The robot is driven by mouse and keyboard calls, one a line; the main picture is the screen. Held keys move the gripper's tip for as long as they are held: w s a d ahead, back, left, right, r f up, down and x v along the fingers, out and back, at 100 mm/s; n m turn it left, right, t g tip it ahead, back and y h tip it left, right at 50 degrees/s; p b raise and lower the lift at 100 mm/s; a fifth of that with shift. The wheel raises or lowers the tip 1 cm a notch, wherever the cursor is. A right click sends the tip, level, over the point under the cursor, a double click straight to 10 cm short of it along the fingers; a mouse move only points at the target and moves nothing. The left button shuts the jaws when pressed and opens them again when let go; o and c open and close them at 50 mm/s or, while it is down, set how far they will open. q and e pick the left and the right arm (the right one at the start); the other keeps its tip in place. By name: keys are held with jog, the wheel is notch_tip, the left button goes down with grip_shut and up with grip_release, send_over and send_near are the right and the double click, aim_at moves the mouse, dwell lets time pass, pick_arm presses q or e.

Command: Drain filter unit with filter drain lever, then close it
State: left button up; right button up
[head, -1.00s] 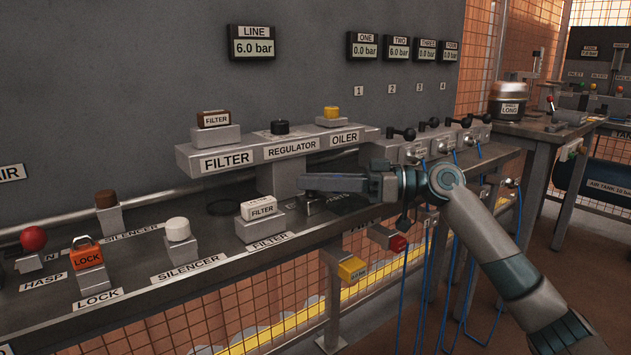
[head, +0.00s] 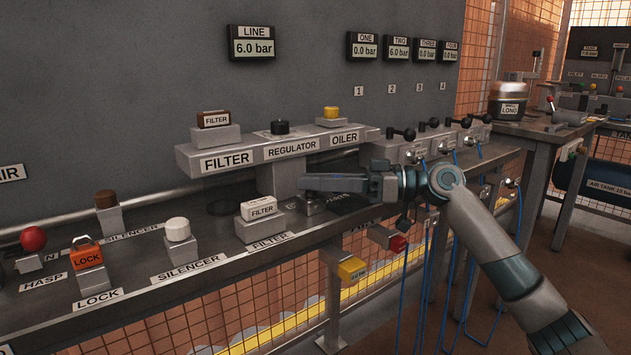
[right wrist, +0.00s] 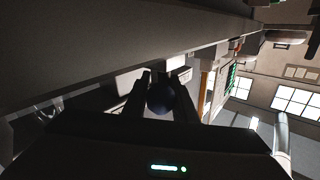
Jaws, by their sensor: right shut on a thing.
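The filter unit (head: 227,160) is the left grey block of the row, labelled FILTER, with a brown FILTER element (head: 213,118) on top. The line gauge (head: 252,43) reads 6.0 bar. My right gripper (head: 312,184) lies level in front of the row, below the REGULATOR and OILER labels. In the right wrist view, a dark round knob (right wrist: 161,99) sits between its fingers, and the gripper is shut on it. The knob looks like a lever's end, but the lever's shaft is hidden, and the head view does not show the knob. My left gripper is not in view.
On the bench are a white FILTER element (head: 259,208), a white silencer (head: 178,230), an orange lock (head: 87,252) and a red knob (head: 33,239). Black-handled valves (head: 401,133) stand to the right of the row. Blue hoses (head: 425,270) hang in front of the bench.

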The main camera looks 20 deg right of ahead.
jog(key=o, duration=0.7)
jog(key=shift+w+d, duration=0.25)
jog(key=o, duration=0.3)
jog(key=shift+w+f, duration=0.15)
jog(key=shift+s+d, duration=0.3)
jog(key=shift+d, duration=0.05)
jog(key=p+v, duration=0.2)
jog(key=v, duration=1.4)
jog(key=shift+d, duration=0.3)
